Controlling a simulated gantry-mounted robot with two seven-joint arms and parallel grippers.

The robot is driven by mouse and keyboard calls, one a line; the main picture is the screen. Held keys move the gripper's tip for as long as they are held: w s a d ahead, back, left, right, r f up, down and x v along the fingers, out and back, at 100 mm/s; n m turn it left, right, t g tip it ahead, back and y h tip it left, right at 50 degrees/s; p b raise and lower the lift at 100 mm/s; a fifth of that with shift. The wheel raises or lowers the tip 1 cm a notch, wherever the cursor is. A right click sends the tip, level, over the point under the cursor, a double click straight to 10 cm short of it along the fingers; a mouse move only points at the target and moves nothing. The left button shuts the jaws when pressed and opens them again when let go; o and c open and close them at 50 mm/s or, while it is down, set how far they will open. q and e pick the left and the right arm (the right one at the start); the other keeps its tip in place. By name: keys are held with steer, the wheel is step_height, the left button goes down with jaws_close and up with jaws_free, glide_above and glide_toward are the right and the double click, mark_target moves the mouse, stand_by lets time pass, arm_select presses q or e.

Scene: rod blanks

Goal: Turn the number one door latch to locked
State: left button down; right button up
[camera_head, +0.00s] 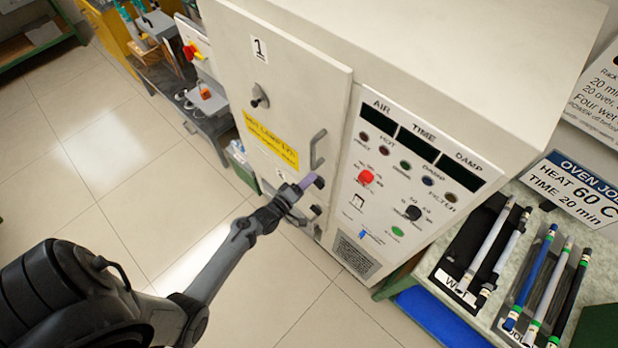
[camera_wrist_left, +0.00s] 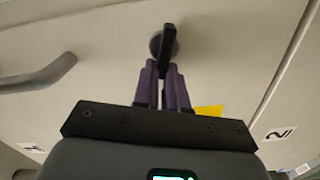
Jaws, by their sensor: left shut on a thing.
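The number one door (camera_head: 300,65) is the upper pale door of a cabinet, marked with a "1" label (camera_head: 259,48). Its latch (camera_head: 319,182) is a small black lever on a round base, near the door's lower right corner below the handle. The wrist view shows the latch (camera_wrist_left: 167,42) lever close up, standing upright in that picture. My left gripper (camera_head: 308,182) reaches in from the left, and its purple fingers (camera_wrist_left: 162,88) are shut on the lever's near end. Any lock markings are hidden or too small to read. My right gripper is not in view.
The door handle (camera_head: 318,150) stands just above the latch; it also shows in the wrist view (camera_wrist_left: 40,76). Another black latch (camera_head: 316,210) sits just below. A control panel (camera_head: 405,180) lies to the right. A bench with rods (camera_head: 535,285) stands further right.

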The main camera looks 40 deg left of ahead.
arm_select(q)
steer(key=shift+f+n+p, duration=0.2)
steer(key=shift+n, duration=0.65)
steer(key=shift+f+n+p, duration=0.15)
steer(key=shift+n+p, duration=0.05)
steer(key=shift+n, duration=0.65)
steer(key=shift+f, duration=0.1)
steer(key=c, duration=1.2)
jaws_free()
steer(key=shift+s, duration=0.1)
steer(key=s, duration=1)
steer(key=shift+s, duration=0.35)
